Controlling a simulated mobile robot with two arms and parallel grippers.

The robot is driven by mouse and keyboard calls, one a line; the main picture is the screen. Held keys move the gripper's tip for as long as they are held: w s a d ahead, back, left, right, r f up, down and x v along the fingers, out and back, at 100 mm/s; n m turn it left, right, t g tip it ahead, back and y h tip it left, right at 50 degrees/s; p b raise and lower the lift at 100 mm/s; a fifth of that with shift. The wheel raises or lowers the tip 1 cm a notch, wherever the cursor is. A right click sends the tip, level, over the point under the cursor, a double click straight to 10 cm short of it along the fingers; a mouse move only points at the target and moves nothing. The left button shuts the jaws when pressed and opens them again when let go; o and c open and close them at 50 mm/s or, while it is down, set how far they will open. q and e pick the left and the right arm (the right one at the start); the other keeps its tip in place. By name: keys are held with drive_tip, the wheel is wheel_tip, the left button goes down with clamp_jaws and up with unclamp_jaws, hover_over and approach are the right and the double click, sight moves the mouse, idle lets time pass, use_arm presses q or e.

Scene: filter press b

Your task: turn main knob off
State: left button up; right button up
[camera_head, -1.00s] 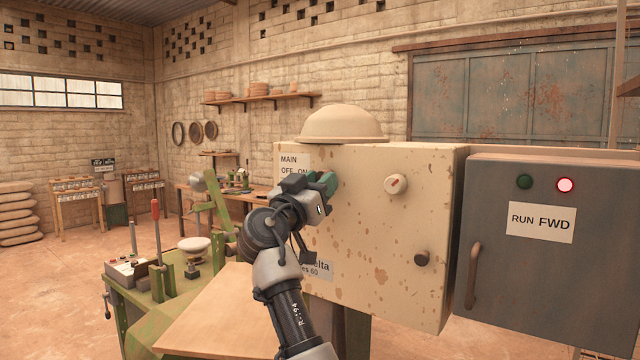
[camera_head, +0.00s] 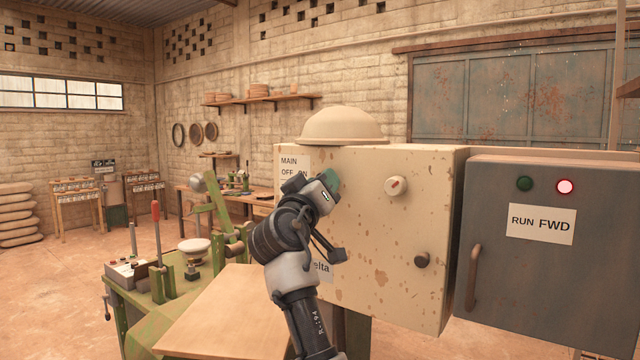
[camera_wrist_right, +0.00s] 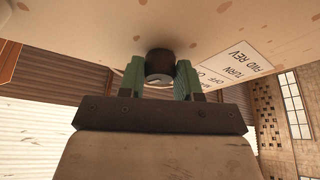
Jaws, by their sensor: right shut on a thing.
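The main knob (camera_wrist_right: 159,64) is dark and round and stands out from the beige panel box (camera_head: 375,240). My right gripper (camera_wrist_right: 160,80) has its green fingers on either side of the knob and is shut on it. In the head view, my right gripper (camera_head: 329,183) is at the box front, next to the "MAIN OFF ON" label (camera_head: 289,166), and hides the knob. The label is partly covered by the gripper. Which way the knob points cannot be told. My left gripper is not in view.
A cream knob (camera_head: 396,186) and a dark knob (camera_head: 422,260) sit on the same front. A helmet-shaped dome (camera_head: 343,126) rests on top. A grey box (camera_head: 545,265) with green and lit red lamps stands right. A green bench with levers (camera_head: 165,305) stands left.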

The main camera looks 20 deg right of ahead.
drive_tip(key=shift+s+d+r+n+g+y+p, duration=0.15)
drive_tip(key=shift+n+y+p, duration=0.75)
drive_tip(key=shift+n+p, duration=1.5)
drive_tip(key=shift+a+r+n+g+y+p, duration=0.15)
drive_tip(key=shift+n+y+p, duration=0.75)
drive_tip(key=shift+n+p, duration=1.5)
drive_tip(key=shift+s+d+r+n+g+y+p, duration=0.15)
drive_tip(key=shift+n+y+p, duration=0.75)
drive_tip(key=shift+n+p, duration=1.5)
drive_tip(key=shift+w, duration=0.1)
drive_tip(key=o, duration=0.9)
drive_tip(key=shift+w+d+f, duration=0.1)
